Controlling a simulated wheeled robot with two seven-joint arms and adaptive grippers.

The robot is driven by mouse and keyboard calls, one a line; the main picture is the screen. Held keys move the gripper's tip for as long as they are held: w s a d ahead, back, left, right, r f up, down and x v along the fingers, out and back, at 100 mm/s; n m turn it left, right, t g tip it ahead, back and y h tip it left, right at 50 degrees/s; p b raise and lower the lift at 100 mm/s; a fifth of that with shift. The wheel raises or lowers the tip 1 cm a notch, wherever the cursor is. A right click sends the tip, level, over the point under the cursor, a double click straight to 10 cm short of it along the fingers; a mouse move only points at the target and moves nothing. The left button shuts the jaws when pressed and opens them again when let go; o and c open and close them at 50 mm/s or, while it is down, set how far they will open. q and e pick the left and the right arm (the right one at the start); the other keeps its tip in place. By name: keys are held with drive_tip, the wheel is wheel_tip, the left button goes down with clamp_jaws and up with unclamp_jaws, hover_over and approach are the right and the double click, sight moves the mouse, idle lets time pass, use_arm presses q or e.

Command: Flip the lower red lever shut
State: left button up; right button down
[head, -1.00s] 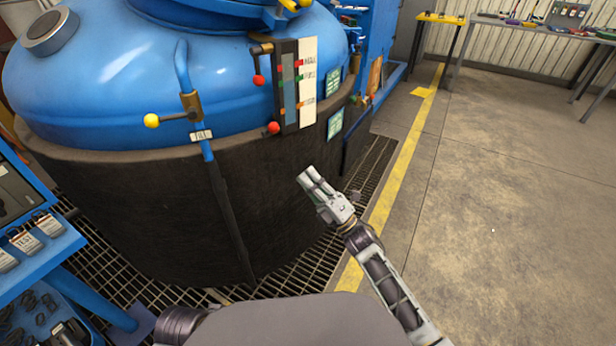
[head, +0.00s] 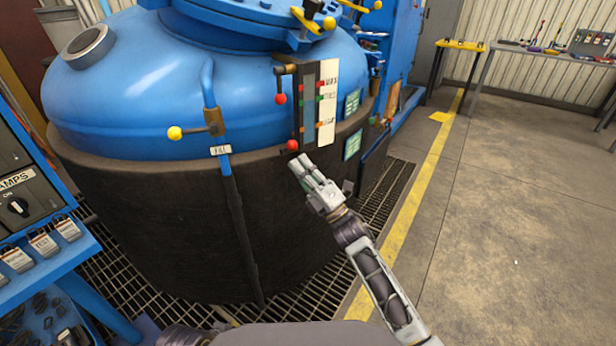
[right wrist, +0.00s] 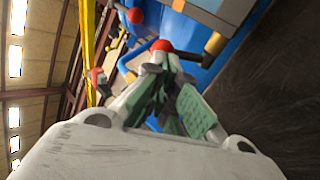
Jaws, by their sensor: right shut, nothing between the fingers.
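The lower red lever knob (head: 293,145) sits at the bottom of the sight gauge (head: 308,105) on the blue vessel. An upper red knob (head: 281,99) is above it, to the left of the gauge. My right gripper (head: 304,164) is shut and empty, its fingertips just below and right of the lower knob in the head view. In the right wrist view a red knob (right wrist: 161,45) shows just past the fingertips (right wrist: 160,62). I cannot tell whether they touch. The lever's arm is mostly hidden. My left gripper is out of view.
A yellow-knobbed valve handle (head: 175,133) sticks out left of the gauge. The black vessel wall (head: 160,210) is close beside my right arm. Padlocks on a blue stand (head: 40,243) are at left. The concrete floor (head: 490,200) at right is clear.

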sight(288, 149)
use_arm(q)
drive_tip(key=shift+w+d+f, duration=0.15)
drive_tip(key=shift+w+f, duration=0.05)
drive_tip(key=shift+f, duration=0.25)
use_arm(e)
drive_tip(key=shift+x, duration=0.85)
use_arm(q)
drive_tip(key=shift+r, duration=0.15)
use_arm(e)
drive_tip(key=shift+r+p, duration=0.15)
drive_tip(key=shift+p, duration=0.25)
use_arm(q)
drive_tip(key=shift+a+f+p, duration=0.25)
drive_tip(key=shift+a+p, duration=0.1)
drive_tip(key=shift+p, duration=0.05)
use_arm(e)
drive_tip(key=shift+r, duration=0.1)
